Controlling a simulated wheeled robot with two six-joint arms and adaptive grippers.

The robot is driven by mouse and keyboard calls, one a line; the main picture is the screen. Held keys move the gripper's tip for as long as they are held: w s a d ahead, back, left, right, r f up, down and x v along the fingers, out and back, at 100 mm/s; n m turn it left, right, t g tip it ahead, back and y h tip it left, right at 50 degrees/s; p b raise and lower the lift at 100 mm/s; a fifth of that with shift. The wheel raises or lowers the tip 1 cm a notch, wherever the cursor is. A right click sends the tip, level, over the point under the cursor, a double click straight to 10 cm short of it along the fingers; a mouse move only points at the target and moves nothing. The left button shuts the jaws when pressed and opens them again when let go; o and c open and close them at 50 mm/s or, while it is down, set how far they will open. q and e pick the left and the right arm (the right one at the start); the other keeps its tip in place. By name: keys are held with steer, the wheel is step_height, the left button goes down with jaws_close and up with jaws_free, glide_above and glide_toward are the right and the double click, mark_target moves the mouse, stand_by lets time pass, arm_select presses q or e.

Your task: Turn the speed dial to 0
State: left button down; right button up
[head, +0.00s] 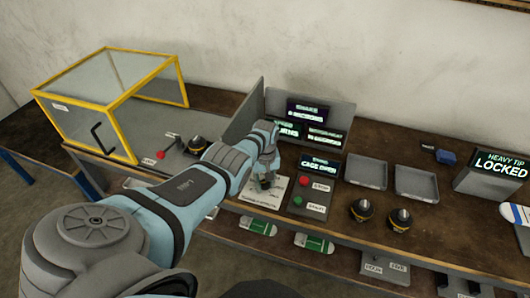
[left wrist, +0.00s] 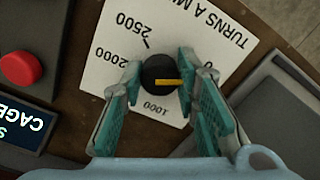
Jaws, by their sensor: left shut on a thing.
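The speed dial (left wrist: 160,72) is a round black knob with a yellow mark, seen from above in the left wrist view. It stands on a white card (left wrist: 101,78) printed with 1000, 2000, 2500 and "TURNS A M…". The yellow mark lies nearly level in that view, on the knob's lower right part. My left gripper (left wrist: 170,95) is shut on the dial, one finger on each side. In the head view my left gripper (head: 265,180) points down over the card (head: 277,191).
A panel with a red button (head: 304,181) and a green button (head: 298,201) is just right of the card. Lit screens (head: 305,112) stand behind. A yellow-framed cage (head: 122,65) is at left. Grey trays (head: 416,184), black-and-yellow tips (head: 361,210) and a "LOCKED" box (head: 495,172) are at right.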

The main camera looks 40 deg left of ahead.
mark_target(265, 183)
arm_select(q)
steer(key=shift+n, duration=0.6)
steer(key=c, duration=2.4)
jaws_free()
steer(key=c, duration=1.2)
jaws_free()
steer(key=shift+c, duration=0.2)
steer(key=shift+r, duration=0.1)
steer(key=shift+w+r, duration=0.1)
steer(key=shift+r, duration=0.5)
step_height(265, 183, up, 11)
steer(key=shift+f, duration=0.15)
